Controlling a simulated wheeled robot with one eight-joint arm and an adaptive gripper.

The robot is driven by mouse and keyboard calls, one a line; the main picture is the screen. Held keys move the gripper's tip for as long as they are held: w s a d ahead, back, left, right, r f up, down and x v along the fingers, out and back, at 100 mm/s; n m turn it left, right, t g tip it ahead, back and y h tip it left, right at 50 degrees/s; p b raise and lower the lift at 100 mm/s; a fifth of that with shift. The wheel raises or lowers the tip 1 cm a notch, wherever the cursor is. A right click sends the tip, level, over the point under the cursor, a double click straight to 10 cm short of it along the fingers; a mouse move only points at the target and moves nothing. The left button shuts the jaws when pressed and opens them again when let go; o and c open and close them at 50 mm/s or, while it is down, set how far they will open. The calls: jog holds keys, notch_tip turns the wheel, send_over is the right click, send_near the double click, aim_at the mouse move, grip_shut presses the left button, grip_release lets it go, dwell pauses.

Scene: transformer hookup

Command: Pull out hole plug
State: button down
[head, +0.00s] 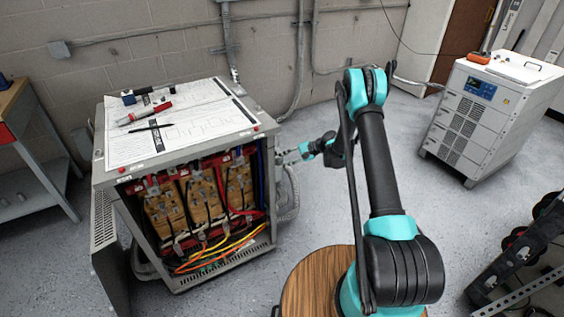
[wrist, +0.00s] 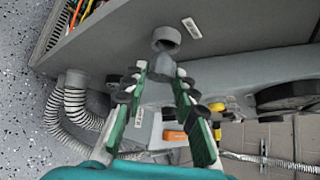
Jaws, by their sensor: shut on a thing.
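My gripper (wrist: 162,76) points at the grey side wall of the transformer cabinet (wrist: 240,30) in the wrist view. Its green fingers close at the tips on a small dark grey plug (wrist: 160,69). A round grey collar (wrist: 167,38) with a dark opening stands out from the wall just beyond the fingertips. The plug is at the near edge of the collar; I cannot tell whether they touch. In the head view my gripper (head: 287,156) is at the right side of the transformer cabinet (head: 262,131), and the plug is too small to make out.
Ribbed grey hoses (wrist: 72,108) run beside the cabinet. The cabinet's open front shows coils and coloured cables (head: 215,250). Papers and tools lie on its top (head: 180,125). A white wheeled unit (head: 480,115) stands at right. Floor between is clear.

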jog(key=shift+w+d, duration=0.15)
jog(key=shift+d, duration=0.1)
dwell(0.3)
jog(key=shift+w+d, duration=0.7)
jog(key=shift+d, duration=0.3)
jog(key=shift+w+d, duration=0.7)
jog(key=shift+d, duration=0.3)
